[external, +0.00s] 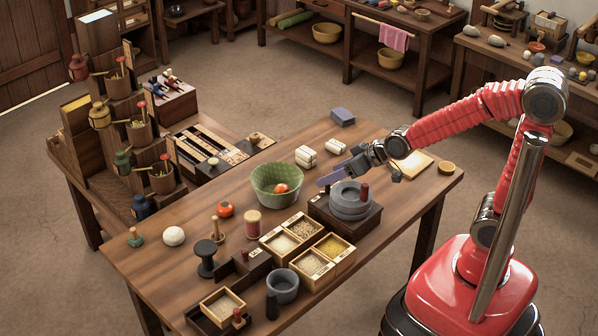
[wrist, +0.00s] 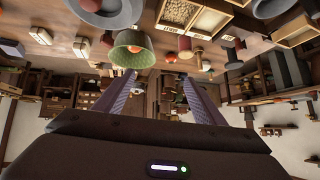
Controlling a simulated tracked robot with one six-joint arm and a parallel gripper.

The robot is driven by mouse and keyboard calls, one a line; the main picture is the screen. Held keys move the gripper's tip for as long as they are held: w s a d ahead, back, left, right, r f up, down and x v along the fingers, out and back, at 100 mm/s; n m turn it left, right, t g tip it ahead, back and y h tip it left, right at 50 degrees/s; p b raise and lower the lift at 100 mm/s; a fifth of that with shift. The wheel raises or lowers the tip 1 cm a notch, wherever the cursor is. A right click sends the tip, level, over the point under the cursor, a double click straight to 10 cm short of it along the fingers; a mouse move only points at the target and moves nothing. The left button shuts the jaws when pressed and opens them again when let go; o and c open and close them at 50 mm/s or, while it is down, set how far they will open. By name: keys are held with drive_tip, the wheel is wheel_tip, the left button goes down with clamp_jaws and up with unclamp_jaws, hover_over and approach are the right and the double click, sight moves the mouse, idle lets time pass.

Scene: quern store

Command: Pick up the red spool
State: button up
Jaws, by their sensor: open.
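The red spool (external: 253,223) stands upright on the wooden table, with pale wooden ends and a dull red body. It is just in front of the green bowl (external: 277,186) and left of the boxes of grain. In the wrist view the red spool (wrist: 185,44) shows beyond the fingertips, right of the green bowl (wrist: 128,52). My gripper (external: 326,180) is open and empty, above the table beside the grey quern, to the right of the bowl and apart from the spool. Its two purple fingers (wrist: 159,76) spread wide in the wrist view.
The grey quern (external: 351,200) stands by my gripper. Boxes of grain (external: 325,244) sit right of the spool. A black spool (external: 206,258), a wooden peg and a red-orange tomato (external: 226,209) are to its left. White bundles (external: 306,156) lie behind the bowl.

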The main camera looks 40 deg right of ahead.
drive_tip(key=w+a+f+t, duration=0.1)
drive_tip(key=a+f, duration=0.2)
drive_tip(key=f, duration=0.1)
drive_tip(key=w+a+f+t, duration=0.1)
drive_tip(key=w+a+f, duration=0.1)
drive_tip(key=a+f, duration=0.2)
drive_tip(key=w+a+f+n+t, duration=0.1)
drive_tip(key=a+f+t, duration=0.1)
drive_tip(key=a+f, duration=0.2)
drive_tip(key=shift+w, duration=0.15)
approach(257, 217)
drive_tip(key=shift+d+r+x, duration=0.2)
drive_tip(key=shift+d+x, duration=0.15)
drive_tip(key=shift+x, duration=1.55)
drive_tip(key=shift+w, duration=0.15)
drive_tip(key=shift+a+f+x, duration=0.1)
drive_tip(key=shift+a+x, duration=0.1)
drive_tip(key=shift+x, duration=1.1)
drive_tip(key=shift+a+f+x, duration=0.1)
drive_tip(key=shift+a+x, duration=0.1)
drive_tip(key=shift+x, duration=1.05)
drive_tip(key=shift+c, duration=0.4)
